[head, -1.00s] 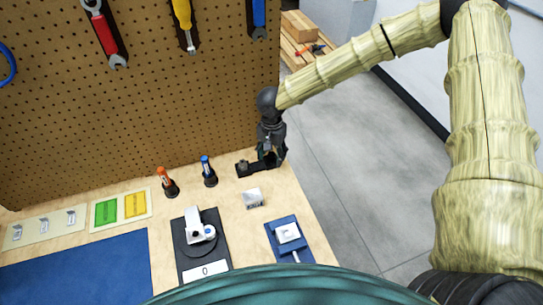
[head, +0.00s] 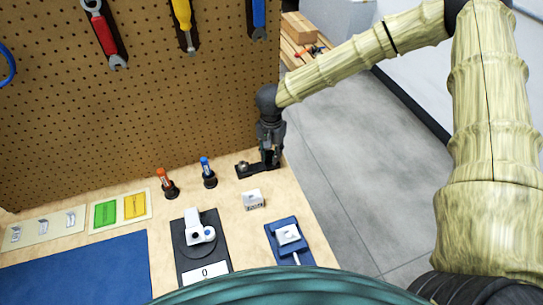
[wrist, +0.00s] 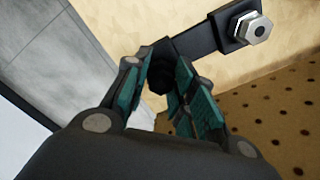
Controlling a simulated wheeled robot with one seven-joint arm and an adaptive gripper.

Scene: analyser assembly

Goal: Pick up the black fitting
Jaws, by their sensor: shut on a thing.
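The black fitting (wrist: 158,77) shows as a dark rounded shape between the finger pads in the wrist view, partly hidden by them. My gripper (wrist: 164,66) is shut on it, with one teal-padded finger on each side. In the head view my gripper (head: 271,160) points down over the right end of a black holder (head: 256,171) at the back right of the bench, and hides the fitting there. The fitting is at the holder's end; I cannot tell whether it is still seated.
A silver hex fitting (wrist: 254,28) sits on the holder's other end. The pegboard (head: 140,90) rises close behind. A blue-capped bottle (head: 208,174) and an orange-capped one (head: 167,184) stand to the left. A white block (head: 252,199) and a blue fixture (head: 289,240) lie in front.

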